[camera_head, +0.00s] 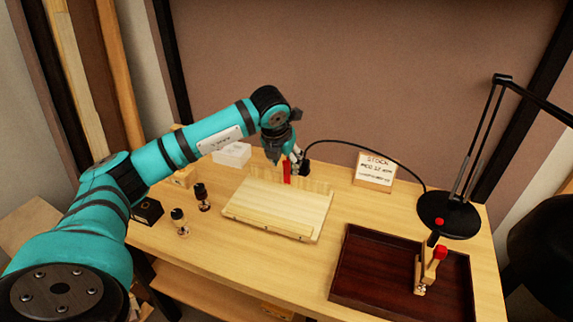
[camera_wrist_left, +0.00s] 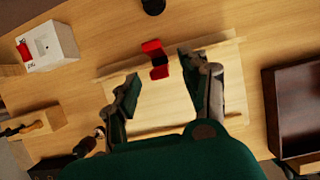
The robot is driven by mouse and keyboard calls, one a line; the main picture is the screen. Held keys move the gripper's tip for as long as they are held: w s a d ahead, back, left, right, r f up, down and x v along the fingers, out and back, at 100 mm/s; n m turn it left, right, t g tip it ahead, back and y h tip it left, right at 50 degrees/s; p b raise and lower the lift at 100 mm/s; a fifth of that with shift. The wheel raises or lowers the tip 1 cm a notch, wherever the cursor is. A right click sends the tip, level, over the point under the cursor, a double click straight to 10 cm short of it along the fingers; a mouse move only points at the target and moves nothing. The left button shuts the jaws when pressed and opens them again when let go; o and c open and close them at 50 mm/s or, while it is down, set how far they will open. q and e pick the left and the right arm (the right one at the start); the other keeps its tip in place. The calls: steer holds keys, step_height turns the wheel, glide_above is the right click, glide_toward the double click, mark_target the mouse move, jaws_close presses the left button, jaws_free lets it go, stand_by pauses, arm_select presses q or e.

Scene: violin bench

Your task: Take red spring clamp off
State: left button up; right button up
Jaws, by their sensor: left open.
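The red spring clamp (camera_head: 287,172) stands at the back edge of a pale wooden board (camera_head: 275,212) on the bench. It also shows in the left wrist view (camera_wrist_left: 153,55), red with a dark middle part. My left gripper (camera_head: 291,158) is above and close to it in the head view, partly covering it. In the left wrist view my left gripper (camera_wrist_left: 158,66) is open, its fingers spread to either side of the clamp's line. The clamp appears near the fingertip gap; I cannot tell whether a finger touches it. My right gripper is not in view.
A dark red-brown tray (camera_head: 350,270) at the right holds a wooden clamp with red parts (camera_head: 428,268). A black lamp (camera_head: 448,215) stands behind it. A sign card (camera_head: 375,170), a white box (camera_head: 233,154) and small bottles (camera_head: 202,197) are around the board.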

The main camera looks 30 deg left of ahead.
mark_target(288, 170)
arm_select(q)
steer(key=shift+x, duration=1.4)
jaws_close()
